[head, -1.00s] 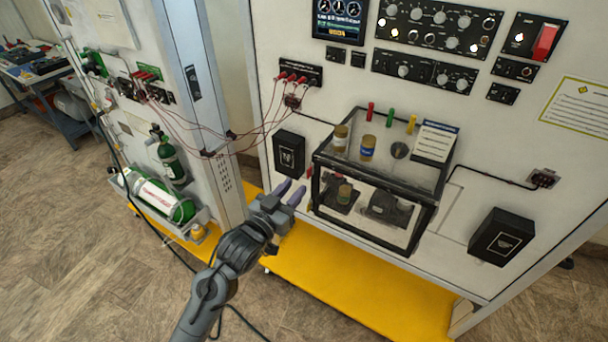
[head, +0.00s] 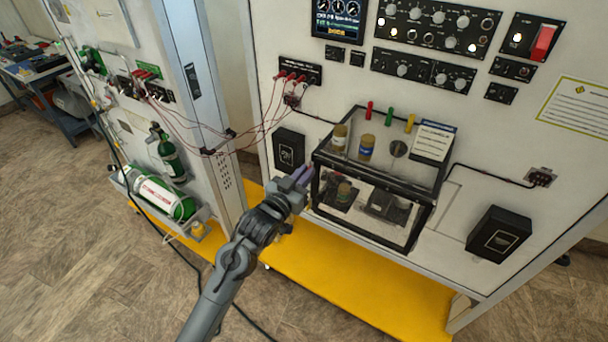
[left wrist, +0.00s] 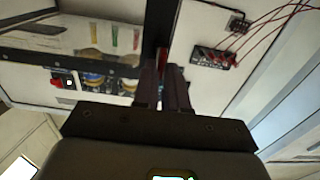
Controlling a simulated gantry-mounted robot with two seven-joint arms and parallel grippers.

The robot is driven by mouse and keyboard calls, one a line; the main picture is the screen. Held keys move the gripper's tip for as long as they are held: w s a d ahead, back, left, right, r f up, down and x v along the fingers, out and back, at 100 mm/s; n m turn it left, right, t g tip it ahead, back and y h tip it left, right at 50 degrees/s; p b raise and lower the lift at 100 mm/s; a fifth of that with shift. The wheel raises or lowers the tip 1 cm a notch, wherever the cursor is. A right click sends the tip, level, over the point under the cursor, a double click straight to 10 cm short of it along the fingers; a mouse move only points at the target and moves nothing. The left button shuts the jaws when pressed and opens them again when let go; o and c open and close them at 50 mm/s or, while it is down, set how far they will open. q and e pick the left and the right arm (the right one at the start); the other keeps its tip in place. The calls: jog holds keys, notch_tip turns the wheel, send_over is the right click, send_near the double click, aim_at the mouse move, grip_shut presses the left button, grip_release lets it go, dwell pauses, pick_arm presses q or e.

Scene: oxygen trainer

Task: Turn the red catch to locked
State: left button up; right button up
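The clear black-framed box (head: 425,228) is mounted on the white panel. A small red piece, likely the red catch (head: 310,166), shows at its left side. In the left wrist view a red strip, likely the same catch (left wrist: 162,57), stands just beyond my fingertips. My left gripper (head: 302,175) is at the box's left edge, with its purple-grey fingers close together. The fingers also show in the left wrist view (left wrist: 163,75), with a narrow gap. I cannot tell whether they touch or hold the catch, which is mostly hidden. My right gripper is out of view.
Red, green and yellow upright pieces (head: 390,116) stand behind the box top. Red leads (head: 290,77) hang from a socket strip above left. Black boxes (head: 288,150) (head: 499,235) flank the clear box. A yellow base (head: 340,285) lies below.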

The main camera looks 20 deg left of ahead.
pick_arm(q)
grip_shut()
jog(key=shift+m, duration=0.4)
jog(key=m, duration=0.8)
jog(key=shift+d+f, duration=0.25)
jog(key=shift+d, duration=0.15)
jog(key=shift+s+d+f+m+b, duration=0.15)
jog(key=shift+m+b, duration=0.1)
jog(key=shift+m, duration=1.3)
jog(key=shift+w+a+f+m+b, duration=0.15)
jog(key=shift+m+b, duration=0.1)
jog(key=shift+m, duration=1.25)
jog(key=shift+s+d+f+m+b, duration=0.15)
jog(key=shift+m+b, duration=0.1)
jog(key=shift+m, duration=1.3)
